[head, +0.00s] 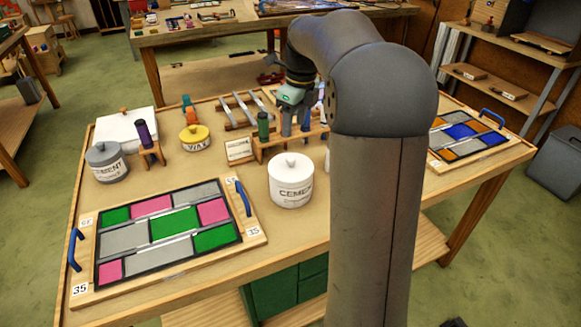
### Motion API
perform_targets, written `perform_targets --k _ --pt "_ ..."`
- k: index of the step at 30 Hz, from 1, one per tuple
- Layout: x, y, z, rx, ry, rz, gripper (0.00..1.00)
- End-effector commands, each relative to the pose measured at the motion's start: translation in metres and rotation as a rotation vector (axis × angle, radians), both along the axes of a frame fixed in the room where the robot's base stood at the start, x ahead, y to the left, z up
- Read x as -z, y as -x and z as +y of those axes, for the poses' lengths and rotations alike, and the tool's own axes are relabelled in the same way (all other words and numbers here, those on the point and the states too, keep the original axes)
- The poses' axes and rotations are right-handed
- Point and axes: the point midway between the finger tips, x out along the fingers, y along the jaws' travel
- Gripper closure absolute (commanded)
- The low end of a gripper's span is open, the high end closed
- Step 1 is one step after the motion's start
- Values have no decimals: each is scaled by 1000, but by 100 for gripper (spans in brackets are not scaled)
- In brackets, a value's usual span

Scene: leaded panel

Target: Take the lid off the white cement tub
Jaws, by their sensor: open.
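The white cement tub (291,190) stands upright on the workbench, right of the near panel, with "CEMENT" on its side. Its white lid (281,166) with a round knob is on top. My gripper (296,130) is beyond the tub, over or in front of the wooden tool rack, with fingers pointing down. It is open and apart from the lid. The fingers partly blend with the rack's tools, so whether anything stands between them is unclear. A grey cement tub (108,164) with its own lid stands at the bench's left.
A leaded panel (150,238) with blue handles lies left of the tub. A wooden rack (270,151) with a green-handled tool stands behind it. Another panel (466,137) lies at right. My arm hides the bench right of the tub.

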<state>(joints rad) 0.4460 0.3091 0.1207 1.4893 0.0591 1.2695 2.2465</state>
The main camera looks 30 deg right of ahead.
Motion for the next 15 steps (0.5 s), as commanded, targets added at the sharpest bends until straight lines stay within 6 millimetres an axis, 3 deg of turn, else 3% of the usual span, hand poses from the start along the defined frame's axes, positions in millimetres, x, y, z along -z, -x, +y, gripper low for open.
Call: perform_targets --k 6,15 --pt "44 -4 3 0 -2 2 49" --pt "68 -4 4 -1 -1 0 49"
